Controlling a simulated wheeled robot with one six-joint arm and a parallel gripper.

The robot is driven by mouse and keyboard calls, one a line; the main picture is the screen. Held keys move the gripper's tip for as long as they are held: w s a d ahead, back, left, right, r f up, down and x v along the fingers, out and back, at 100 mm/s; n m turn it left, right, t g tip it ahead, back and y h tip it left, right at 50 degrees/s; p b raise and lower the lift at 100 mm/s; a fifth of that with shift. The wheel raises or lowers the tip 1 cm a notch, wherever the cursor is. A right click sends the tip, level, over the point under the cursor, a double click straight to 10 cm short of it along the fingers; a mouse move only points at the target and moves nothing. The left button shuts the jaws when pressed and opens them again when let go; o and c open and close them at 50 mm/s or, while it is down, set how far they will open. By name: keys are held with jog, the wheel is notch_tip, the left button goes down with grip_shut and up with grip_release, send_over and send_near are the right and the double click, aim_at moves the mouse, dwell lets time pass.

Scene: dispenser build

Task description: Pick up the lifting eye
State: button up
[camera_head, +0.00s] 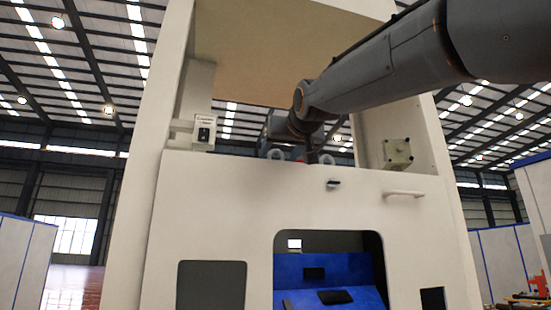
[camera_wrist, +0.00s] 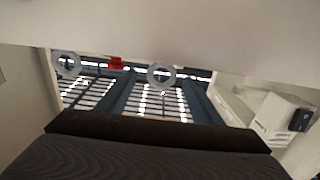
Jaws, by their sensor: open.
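Two pale grey ring-shaped lifting eyes stand along the top edge of the cabinet's white front panel, a left one (camera_head: 276,154) and a right one (camera_head: 327,159). In the wrist view both rings show against the hall roof, one near the middle (camera_wrist: 161,75) and one at the left (camera_wrist: 68,64). My gripper (camera_head: 312,156) hangs from the arm just above and between the two rings in the head view. It is open and holds neither ring. Its fingertips are small and dark here, so their exact gap to the rings cannot be told.
The tall white cabinet (camera_head: 225,215) has side posts and an overhead panel around my arm. A labelled switch box (camera_head: 203,131) is on the left post and a beige box (camera_head: 397,154) on the right. A handle (camera_head: 404,194) sticks out in front. Blue parts (camera_head: 330,268) lie inside the lower opening.

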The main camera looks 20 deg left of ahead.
jog(key=shift+p+x, duration=1.05)
jog(key=shift+x, duration=0.8)
jog(key=shift+a, duration=0.1)
jog(key=c, duration=1.3)
jog(key=shift+o, duration=0.2)
jog(key=shift+r, duration=0.2)
